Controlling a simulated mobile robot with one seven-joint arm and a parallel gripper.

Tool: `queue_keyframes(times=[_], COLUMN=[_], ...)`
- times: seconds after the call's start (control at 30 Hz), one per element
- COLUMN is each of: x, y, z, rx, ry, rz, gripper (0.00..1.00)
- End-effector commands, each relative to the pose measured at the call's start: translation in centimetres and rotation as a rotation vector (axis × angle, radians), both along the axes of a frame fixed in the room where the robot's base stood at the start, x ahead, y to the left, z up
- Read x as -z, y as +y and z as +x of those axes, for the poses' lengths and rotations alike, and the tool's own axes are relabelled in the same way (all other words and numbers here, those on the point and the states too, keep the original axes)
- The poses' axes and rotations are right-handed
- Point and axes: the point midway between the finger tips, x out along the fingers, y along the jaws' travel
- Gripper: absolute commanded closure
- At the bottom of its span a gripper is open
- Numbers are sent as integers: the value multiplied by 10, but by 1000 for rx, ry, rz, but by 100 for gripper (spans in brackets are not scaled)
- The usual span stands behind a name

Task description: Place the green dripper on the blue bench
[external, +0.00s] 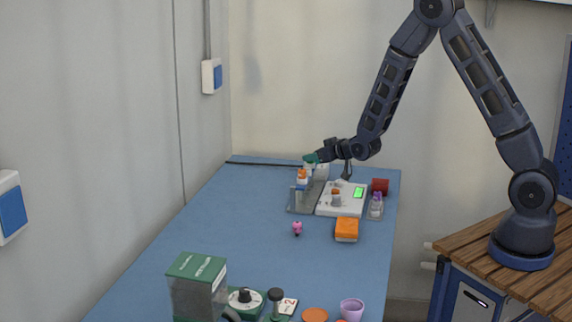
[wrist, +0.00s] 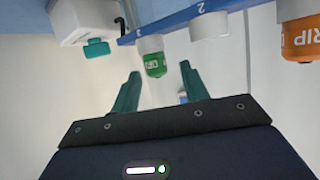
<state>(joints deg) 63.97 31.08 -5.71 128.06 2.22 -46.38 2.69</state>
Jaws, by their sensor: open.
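My gripper (wrist: 158,82) has teal fingers spread apart, one on each side of the dripper's line. I cannot tell whether they touch it. In the external view my gripper (external: 312,158) is low over the far end of the blue bench (external: 240,215), by the rack. The green dripper cannot be made out there. An orange dripper (wrist: 302,38) marked DRIP stands further right along the strip.
A grey rack base (external: 300,202) and a white device with a green display (external: 342,200) sit beneath my arm. An orange box (external: 346,229) and small pink item (external: 297,227) stand nearer. A green-lidded container (external: 198,285) is front left. The bench's left-middle is clear.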

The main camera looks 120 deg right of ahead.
Motion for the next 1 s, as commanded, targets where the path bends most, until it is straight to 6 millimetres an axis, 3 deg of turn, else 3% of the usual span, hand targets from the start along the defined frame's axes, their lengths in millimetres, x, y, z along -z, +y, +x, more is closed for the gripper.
queue_keyframes(times=[0.3, 0.7, 0.87, 1.0], x=[-22, -27, -42, -70], y=[43, 56, 72, 111], z=[-12, -15, 9, 55], rx=[-1, -2, -44, -133], ry=[-1, -1, 1, 12], rz=[-1, 0, 24, 76], gripper=[55, 55, 55, 55])
